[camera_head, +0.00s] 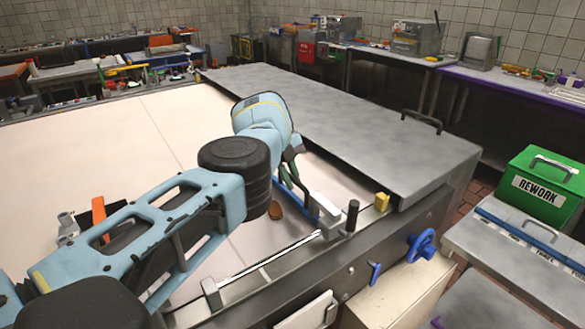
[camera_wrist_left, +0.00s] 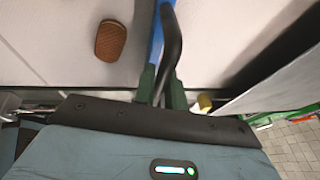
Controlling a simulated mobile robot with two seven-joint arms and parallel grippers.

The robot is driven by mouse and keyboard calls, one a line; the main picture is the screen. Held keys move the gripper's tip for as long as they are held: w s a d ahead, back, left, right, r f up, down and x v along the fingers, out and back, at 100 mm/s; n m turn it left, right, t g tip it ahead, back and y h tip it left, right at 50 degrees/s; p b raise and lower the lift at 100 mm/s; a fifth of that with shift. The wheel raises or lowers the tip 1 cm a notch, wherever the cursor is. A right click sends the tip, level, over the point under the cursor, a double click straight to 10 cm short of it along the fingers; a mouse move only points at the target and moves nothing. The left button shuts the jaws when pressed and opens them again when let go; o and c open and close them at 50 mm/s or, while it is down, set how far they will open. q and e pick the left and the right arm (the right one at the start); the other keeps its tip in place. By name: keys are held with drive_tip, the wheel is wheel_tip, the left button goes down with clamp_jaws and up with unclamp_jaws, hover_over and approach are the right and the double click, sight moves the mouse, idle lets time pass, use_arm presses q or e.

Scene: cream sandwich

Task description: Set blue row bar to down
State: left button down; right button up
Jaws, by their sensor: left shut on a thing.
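The blue row bar (camera_head: 289,201) shows partly below my left gripper in the head view, low over the pale surface. In the left wrist view the blue bar (camera_wrist_left: 156,35) runs up from the gripper, beside a curved black handle (camera_wrist_left: 173,45). My left gripper (camera_head: 288,178) hides much of the bar in the head view. Its green fingers (camera_wrist_left: 162,88) are shut around the black handle, which appears to belong to the bar. My right gripper is in neither view.
A brown oval cookie (camera_head: 277,211) lies on the pale surface (camera_head: 130,125) close to the bar. A grey cover with a handle (camera_head: 330,110) lies to the right. A yellow block (camera_head: 381,202), black post (camera_head: 352,215) and blue handwheel (camera_head: 421,245) stand along the near rail.

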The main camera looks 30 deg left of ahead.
use_arm(q)
drive_tip(key=shift+f, duration=0.35)
drive_tip(key=shift+d+h, duration=0.1)
drive_tip(key=shift+h, duration=0.2)
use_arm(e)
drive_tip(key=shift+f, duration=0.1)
use_arm(q)
drive_tip(key=shift+s+f, duration=0.1)
drive_tip(key=shift+f, duration=0.15)
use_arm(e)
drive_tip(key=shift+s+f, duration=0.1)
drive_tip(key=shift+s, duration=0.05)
use_arm(q)
drive_tip(key=c, duration=1.5)
unclamp_jaws()
drive_tip(key=shift+o, duration=0.2)
drive_tip(key=shift+r, duration=0.15)
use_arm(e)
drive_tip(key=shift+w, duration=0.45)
